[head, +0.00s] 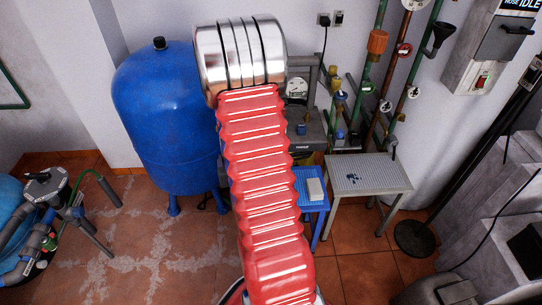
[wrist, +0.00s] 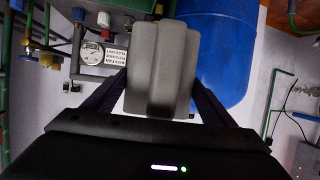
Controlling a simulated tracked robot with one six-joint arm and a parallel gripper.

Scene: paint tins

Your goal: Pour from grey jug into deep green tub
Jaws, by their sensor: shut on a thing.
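My gripper (wrist: 160,84) shows in the wrist view, with one dark finger on each side of a grey, ridged body that I take to be the grey jug (wrist: 158,65). It is shut on it. The jug's mouth and any contents do not show. The wrist view looks rolled over, so I cannot tell whether the jug is upright or tilted. In the head view my red arm covers the middle, and neither gripper nor jug shows. I see no deep green tub in either view.
A blue tank (head: 165,100) stands behind on the left. A blue stool (head: 310,204) bearing a pale block (head: 315,189) is partly behind my arm. A grey metal table (head: 375,180) stands to its right. Pipes and valves line the wall. Tiled floor (head: 130,245) is open at left.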

